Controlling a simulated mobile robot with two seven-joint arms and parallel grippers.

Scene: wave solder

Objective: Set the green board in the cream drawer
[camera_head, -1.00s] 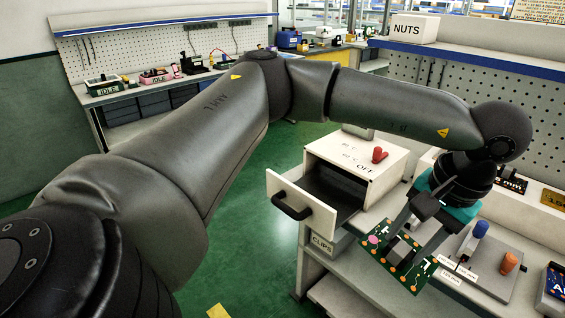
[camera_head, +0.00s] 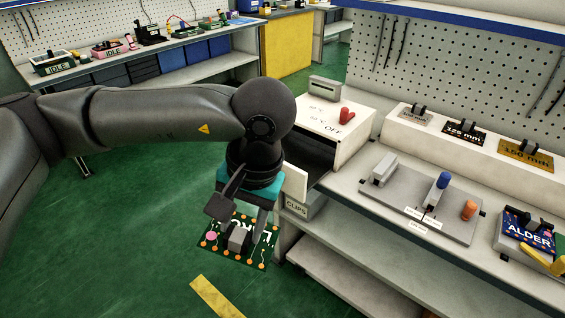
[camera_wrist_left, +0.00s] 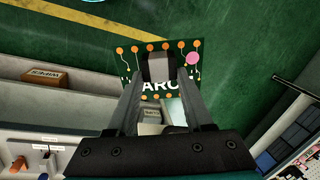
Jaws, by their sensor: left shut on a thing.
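The green board (camera_head: 260,247) has orange pads, a pink dot, white lettering and a grey block. My left gripper (camera_head: 240,231) points down and is shut on the block; the board hangs level-looking over the floor, beside the bench. In the left wrist view the board (camera_wrist_left: 183,72) sits at the tips of my left gripper (camera_wrist_left: 158,72). The cream drawer (camera_head: 295,183) is pulled out of its cream cabinet (camera_head: 345,112), to the right of the board. Its dark inside shows, but my wrist and gripper hide part of its front. My right gripper is out of view.
A grey fixture plate (camera_head: 405,207) with blue and orange pegs lies on the bench right of the cabinet. The ALDER board (camera_head: 527,232) is further right. A CLIPS bin (camera_head: 298,207) sits below the drawer. Open green floor lies left and in front.

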